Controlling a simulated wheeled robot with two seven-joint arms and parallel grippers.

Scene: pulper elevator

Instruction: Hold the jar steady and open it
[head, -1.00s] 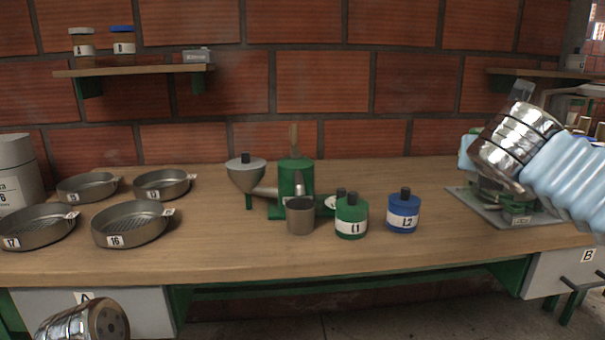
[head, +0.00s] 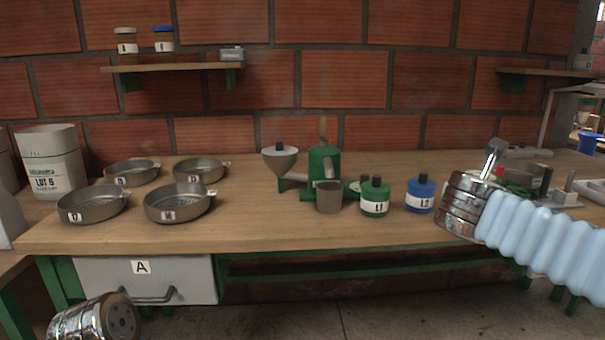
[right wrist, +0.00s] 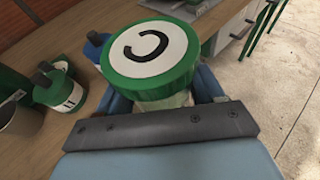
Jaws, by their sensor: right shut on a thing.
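A jar with a green lid (right wrist: 150,50) and a white disc label on top fills the middle of the right wrist view. A strip of its pale body shows just under the lid. My right gripper (right wrist: 163,92) is shut on this jar, one blue finger on each side. In the head view my right wrist hangs in front of the bench's right part, and the held jar and fingers are hidden there. My left wrist shows at the lower left of the head view, below the bench top, but its gripper is out of the picture.
The bench (head: 270,232) carries metal pans (head: 180,203), a green pulper (head: 323,163), a metal cup (head: 329,197), a green canister L1 (head: 375,197) and a blue canister L2 (head: 420,195). Two jars (head: 127,43) stand on the wall shelf. Drawer A (head: 145,280) is shut.

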